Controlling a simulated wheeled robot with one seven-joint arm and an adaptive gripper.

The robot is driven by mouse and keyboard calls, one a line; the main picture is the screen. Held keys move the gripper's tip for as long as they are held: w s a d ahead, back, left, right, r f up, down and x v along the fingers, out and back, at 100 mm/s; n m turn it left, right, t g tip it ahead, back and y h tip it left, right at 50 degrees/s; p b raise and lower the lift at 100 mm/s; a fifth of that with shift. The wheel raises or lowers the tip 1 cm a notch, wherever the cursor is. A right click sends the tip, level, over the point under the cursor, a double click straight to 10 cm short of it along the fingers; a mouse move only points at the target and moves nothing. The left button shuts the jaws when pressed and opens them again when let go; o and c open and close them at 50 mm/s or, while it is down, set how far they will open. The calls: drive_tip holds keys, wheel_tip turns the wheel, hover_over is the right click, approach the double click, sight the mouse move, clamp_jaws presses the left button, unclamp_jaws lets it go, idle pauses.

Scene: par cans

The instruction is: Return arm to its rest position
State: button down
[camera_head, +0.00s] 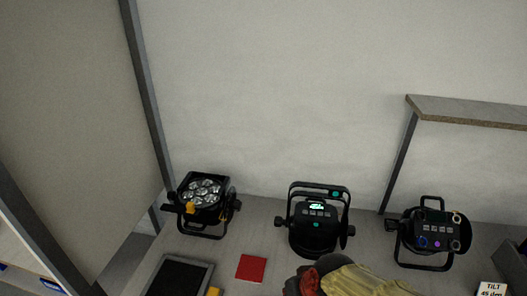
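My gripper and arm do not show in the head view. Three black par cans stand along the back of a grey surface against a pale wall. The left par can (202,198) is tilted with its round cluster of lenses facing out and up. The middle par can (318,222) shows its back panel with a lit green display, inside an upright yoke. The right par can (436,232) also shows a back panel with small coloured sockets. Whether my gripper holds anything is hidden from this view.
A red square (251,268) and a dark framed tray (180,277) lie front left. A yellowish, cloth-like item (365,281) with a red and dark end is cut off below. A tilt label (492,289) and a raised shelf (470,111) are at right. A dark post (146,90) rises at left.

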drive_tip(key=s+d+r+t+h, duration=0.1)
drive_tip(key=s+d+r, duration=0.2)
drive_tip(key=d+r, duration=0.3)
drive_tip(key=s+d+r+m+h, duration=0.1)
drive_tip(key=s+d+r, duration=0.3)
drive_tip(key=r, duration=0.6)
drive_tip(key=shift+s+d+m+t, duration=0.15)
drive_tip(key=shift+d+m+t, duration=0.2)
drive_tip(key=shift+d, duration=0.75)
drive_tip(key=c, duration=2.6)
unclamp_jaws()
